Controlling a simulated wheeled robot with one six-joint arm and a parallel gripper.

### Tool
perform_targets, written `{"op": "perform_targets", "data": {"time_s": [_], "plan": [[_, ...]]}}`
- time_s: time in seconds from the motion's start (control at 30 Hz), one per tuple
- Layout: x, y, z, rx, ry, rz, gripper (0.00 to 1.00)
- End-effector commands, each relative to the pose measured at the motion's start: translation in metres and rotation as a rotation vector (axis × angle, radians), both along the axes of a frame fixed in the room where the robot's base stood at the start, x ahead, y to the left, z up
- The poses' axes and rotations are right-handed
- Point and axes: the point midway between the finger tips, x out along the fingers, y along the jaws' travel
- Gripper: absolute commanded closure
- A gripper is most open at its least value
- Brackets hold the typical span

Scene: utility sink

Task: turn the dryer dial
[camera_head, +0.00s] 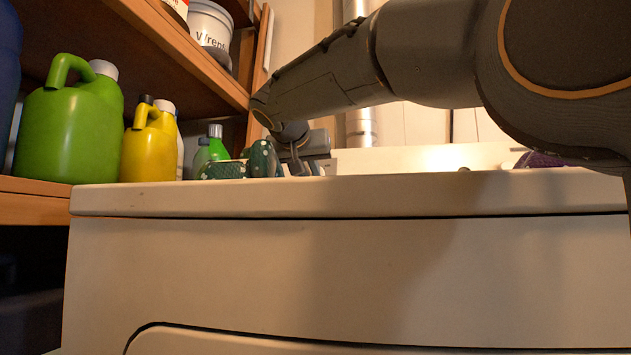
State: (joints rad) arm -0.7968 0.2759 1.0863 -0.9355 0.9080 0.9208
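The white dryer (330,255) fills the lower part of the view, seen from the front at about the height of its top. Its pale back panel (400,160) rises just above the far edge. I cannot make out the dial for certain. A small dark bump (464,170) shows at the top's edge, too small to identify. My arm reaches from the upper right toward the back left. My gripper (301,164) is low over the top, near the left end of the back panel. Its fingertips are small and dark, and whether they touch anything is unclear.
A dark green object (262,158) and a teal patterned item (224,170) lie just left of my gripper. A green jug (68,130) and a yellow jug (148,145) stand on the wooden shelf at left. A purple item (540,159) is partly hidden under my arm.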

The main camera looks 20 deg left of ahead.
Motion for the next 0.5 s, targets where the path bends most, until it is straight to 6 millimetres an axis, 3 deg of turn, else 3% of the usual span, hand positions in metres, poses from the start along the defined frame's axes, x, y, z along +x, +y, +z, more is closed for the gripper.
{"op": "perform_targets", "data": {"time_s": [0.5], "plan": [[0.0005,0.0019,-0.0008,0.077,0.005,-0.03,1.0]]}}
